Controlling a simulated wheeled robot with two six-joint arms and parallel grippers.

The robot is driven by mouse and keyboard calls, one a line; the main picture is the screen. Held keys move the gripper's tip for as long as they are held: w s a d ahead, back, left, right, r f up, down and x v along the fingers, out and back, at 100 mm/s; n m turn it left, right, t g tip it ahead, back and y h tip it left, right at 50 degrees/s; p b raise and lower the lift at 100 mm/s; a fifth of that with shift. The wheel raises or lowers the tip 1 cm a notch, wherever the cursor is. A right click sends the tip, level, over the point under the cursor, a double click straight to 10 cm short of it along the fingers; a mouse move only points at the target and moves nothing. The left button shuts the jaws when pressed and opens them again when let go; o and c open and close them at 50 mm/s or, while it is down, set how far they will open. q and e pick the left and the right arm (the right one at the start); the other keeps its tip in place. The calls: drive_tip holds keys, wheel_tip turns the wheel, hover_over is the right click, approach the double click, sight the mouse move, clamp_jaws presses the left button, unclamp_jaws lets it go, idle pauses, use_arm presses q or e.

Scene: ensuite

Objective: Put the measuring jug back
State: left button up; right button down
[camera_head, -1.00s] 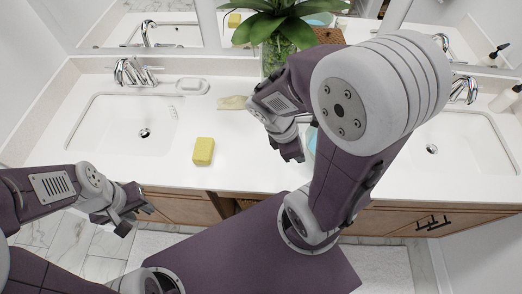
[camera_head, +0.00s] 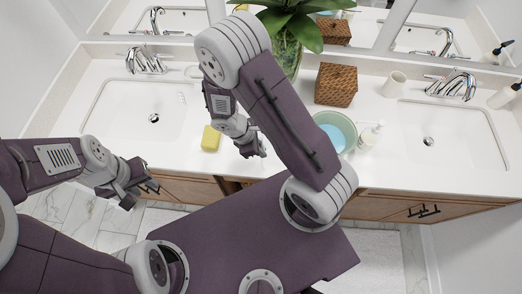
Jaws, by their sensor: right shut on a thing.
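I cannot make out a measuring jug in the head view. My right gripper (camera_head: 252,149) is over the counter's front part, just right of the yellow sponge (camera_head: 211,138). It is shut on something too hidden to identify. My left gripper (camera_head: 138,187) is open and empty in front of the cabinet, below the counter's front edge. A pale green round vessel (camera_head: 345,122) stands on the counter right of my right arm, partly hidden by it; I cannot tell whether it is a bowl or a jug.
The white counter (camera_head: 185,160) has a left sink (camera_head: 115,112) and a right sink (camera_head: 450,140). A wicker box (camera_head: 336,84), a plant vase (camera_head: 287,55), a white cup (camera_head: 394,84) and a pump bottle (camera_head: 371,136) stand between them. Mirrors line the back.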

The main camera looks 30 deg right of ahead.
drive_tip(key=shift+f, duration=0.65)
drive_tip(key=shift+f, duration=0.2)
drive_tip(key=c, duration=1.5)
unclamp_jaws()
